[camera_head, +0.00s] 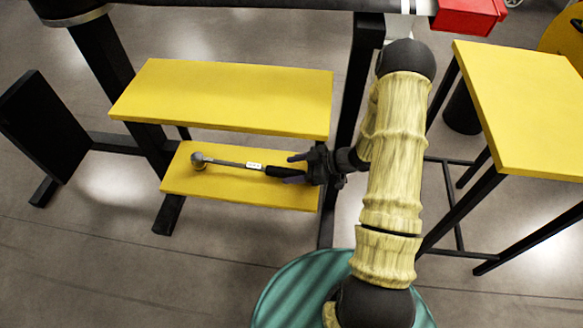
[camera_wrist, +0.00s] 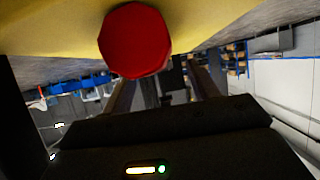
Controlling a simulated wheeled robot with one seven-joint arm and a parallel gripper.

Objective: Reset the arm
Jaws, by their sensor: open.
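My arm reaches down on the right of the head view, and my gripper (camera_head: 288,169) points left at the lower yellow shelf's right end. Its two fingers are apart. A tool (camera_head: 228,163) with a round metal head, thin shaft and black handle lies along the shelf. Its handle end is between or just under the fingers; I cannot tell whether they touch. In the wrist view my gripper (camera_wrist: 165,82) shows dark fingers spread apart. A red octagonal face (camera_wrist: 135,40) is close above them there; I cannot tell what it belongs to.
The lower yellow shelf (camera_head: 220,194) sits below a larger upper yellow shelf (camera_head: 225,95) on a black stand. A yellow table (camera_head: 525,100) stands right. A red box (camera_head: 466,16) is at the top. A black panel (camera_head: 42,125) stands left. Open floor lies in front.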

